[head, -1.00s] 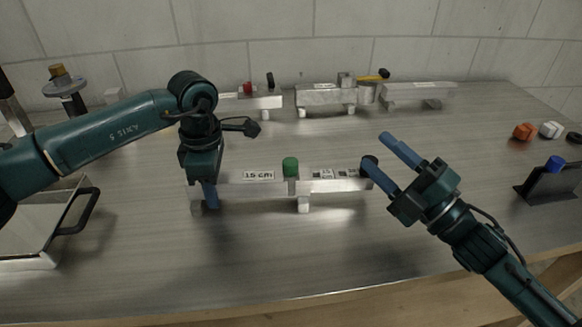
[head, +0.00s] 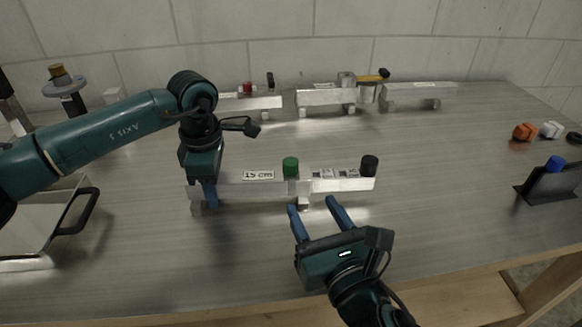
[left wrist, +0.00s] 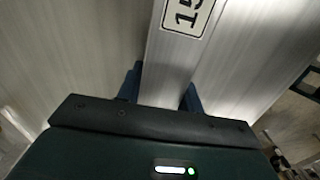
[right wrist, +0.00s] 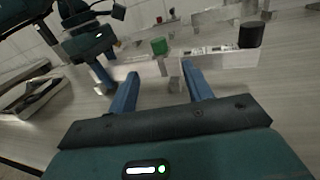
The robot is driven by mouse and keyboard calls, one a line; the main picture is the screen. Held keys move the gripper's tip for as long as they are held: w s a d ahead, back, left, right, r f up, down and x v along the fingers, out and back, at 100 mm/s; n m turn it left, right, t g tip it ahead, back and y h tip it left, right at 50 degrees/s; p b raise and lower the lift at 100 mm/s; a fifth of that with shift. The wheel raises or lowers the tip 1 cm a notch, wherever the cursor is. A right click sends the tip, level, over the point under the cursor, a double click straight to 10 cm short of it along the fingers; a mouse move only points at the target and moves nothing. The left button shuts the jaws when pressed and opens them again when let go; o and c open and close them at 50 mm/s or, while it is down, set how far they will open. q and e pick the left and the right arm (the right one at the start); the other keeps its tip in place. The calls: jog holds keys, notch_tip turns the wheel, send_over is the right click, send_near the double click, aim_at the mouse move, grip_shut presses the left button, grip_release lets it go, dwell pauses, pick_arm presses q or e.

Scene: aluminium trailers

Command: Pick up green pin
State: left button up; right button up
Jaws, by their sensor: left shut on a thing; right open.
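The green pin (head: 290,167) stands upright in the front aluminium trailer (head: 232,189), near its middle, beside the "15 cm" label. The green pin also shows in the right wrist view (right wrist: 159,46). My left gripper (head: 209,196) is shut on the left end of this trailer; the left wrist view shows the trailer (left wrist: 190,60) between its fingers. My right gripper (head: 316,207) is open and empty, in front of and below the green pin, with its fingers pointing toward the trailer. A black pin (head: 369,166) stands at the trailer's right end.
Behind stand more aluminium trailers (head: 325,96), with a red pin (head: 247,89) and a yellow-and-black tool (head: 373,76). A dark stand with a blue pin (head: 556,163) and small orange parts (head: 524,131) are at the right. A tray (head: 40,225) is at the left. The front right table is clear.

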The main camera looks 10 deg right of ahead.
aim_at(294, 172)
jog(key=shift+w+a+r, duration=0.1)
jog(key=shift+w, duration=0.15)
jog(key=w, duration=0.3)
jog(key=w+a, duration=0.1)
jog(key=w, duration=0.3)
jog(key=w+a, duration=0.1)
jog(key=w, duration=0.3)
jog(key=shift+w, duration=0.15)
jog(key=shift+c, duration=0.2)
jog(key=c, duration=1)
notch_tip(294, 172, up, 10)
jog(key=shift+f, duration=0.1)
pick_arm(q)
jog(key=o, duration=1.2)
